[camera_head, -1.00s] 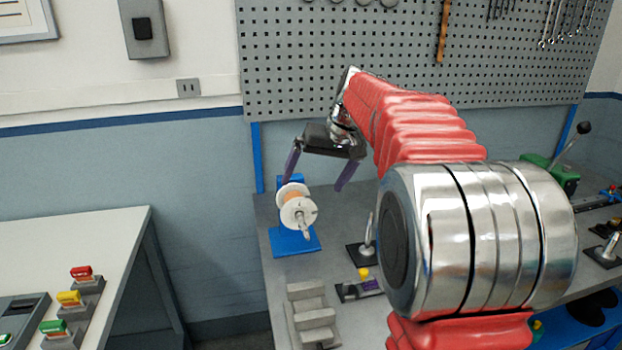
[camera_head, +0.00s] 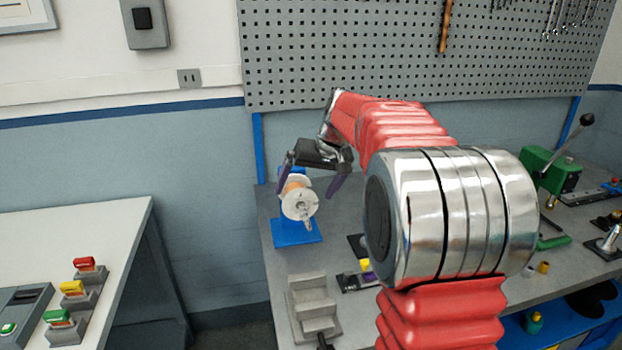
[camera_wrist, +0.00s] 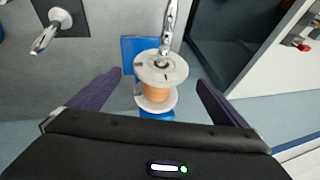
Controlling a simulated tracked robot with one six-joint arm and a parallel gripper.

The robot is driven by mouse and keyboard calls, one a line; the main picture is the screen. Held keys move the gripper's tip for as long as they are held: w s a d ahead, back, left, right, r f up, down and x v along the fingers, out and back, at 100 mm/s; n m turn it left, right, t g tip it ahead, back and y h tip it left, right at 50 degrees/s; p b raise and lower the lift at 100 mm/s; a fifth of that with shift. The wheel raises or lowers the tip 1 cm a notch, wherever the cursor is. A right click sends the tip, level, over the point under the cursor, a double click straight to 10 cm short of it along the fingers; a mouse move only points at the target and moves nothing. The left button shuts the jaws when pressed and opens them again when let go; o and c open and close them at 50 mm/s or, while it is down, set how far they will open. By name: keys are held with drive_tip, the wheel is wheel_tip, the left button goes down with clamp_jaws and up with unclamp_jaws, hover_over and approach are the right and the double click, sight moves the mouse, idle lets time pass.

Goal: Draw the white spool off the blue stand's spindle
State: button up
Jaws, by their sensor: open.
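The white spool (camera_head: 300,204), with an orange-brown winding between its flanges, sits on the spindle of the blue stand (camera_head: 296,232) at the bench's left end. The spindle's metal tip sticks out of the near flange. In the wrist view the spool (camera_wrist: 160,68) lies between my fingers, with the metal spindle end at its top and blue stand parts behind it. My gripper (camera_head: 305,192) is open, with dark purple fingers, one on each side of the spool. The wrist view shows gaps between both fingertips and the spool.
A grey stepped block (camera_head: 313,308) stands on the bench in front of the blue stand. A metal peg on a dark base (camera_wrist: 58,28) is beside the stand. A separate table with coloured switches (camera_head: 72,288) is at left. A pegboard (camera_head: 345,60) is behind.

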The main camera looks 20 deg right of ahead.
drive_tip(key=x, duration=0.6)
drive_tip(key=shift+w+f, duration=0.15)
drive_tip(key=shift+f, duration=0.15)
drive_tip(key=shift+c, duration=0.5)
drive_tip(key=shift+r, duration=0.1)
drive_tip(key=c, duration=1.4)
